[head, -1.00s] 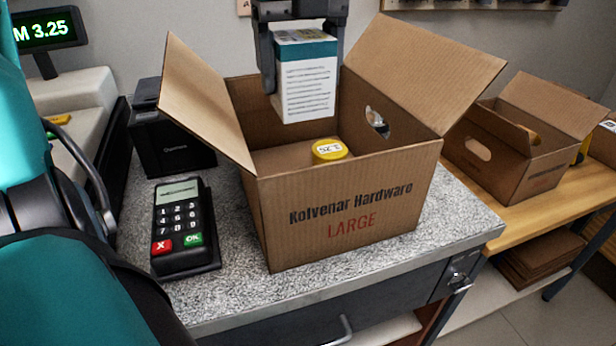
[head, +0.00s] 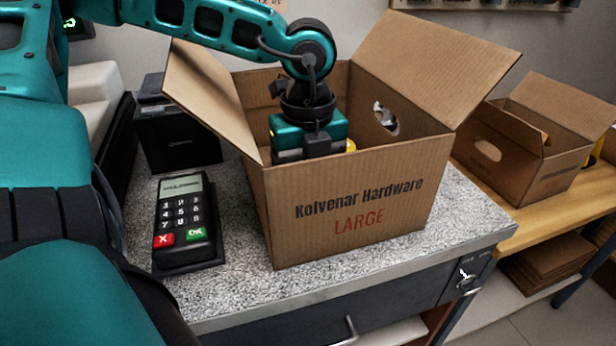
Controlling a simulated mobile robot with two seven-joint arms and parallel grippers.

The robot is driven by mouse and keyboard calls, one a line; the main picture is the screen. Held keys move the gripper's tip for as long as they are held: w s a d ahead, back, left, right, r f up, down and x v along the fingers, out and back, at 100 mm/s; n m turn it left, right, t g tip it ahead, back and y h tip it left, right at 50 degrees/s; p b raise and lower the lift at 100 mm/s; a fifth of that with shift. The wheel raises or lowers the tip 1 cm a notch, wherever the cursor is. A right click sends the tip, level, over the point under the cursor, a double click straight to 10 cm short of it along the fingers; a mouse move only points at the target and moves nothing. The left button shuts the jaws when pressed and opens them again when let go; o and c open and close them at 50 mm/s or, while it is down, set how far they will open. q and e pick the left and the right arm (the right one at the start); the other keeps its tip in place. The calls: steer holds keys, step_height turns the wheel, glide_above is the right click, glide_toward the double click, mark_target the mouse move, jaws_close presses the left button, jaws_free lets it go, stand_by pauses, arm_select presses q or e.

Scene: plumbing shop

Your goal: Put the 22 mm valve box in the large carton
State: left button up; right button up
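The large carton (head: 350,215), a brown box printed "Kolvenar Hardware LARGE", stands open on the speckled counter. My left arm comes in from the left over it. My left gripper (head: 309,140) points down inside the carton, and its fingers are hidden behind the front wall. The white and teal box seen earlier in the gripper is not visible now, so I cannot tell whether the fingers still hold it. A sliver of a yellow round item (head: 351,146) shows inside the carton, right of the gripper. My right gripper is not in view.
A card terminal (head: 187,220) lies left of the carton on the counter (head: 400,265). A black printer (head: 175,135) stands behind it. A smaller open carton (head: 520,150) sits on a wooden bench to the right. The large carton's raised left flap (head: 208,95) is close to my arm.

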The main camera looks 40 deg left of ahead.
arm_select(q)
steer(key=shift+f, duration=0.1)
steer(key=shift+f, duration=0.15)
steer(key=o, duration=1.4)
step_height(320, 180, up, 12)
steer(key=shift+r+p, duration=0.15)
steer(key=shift+p, duration=0.45)
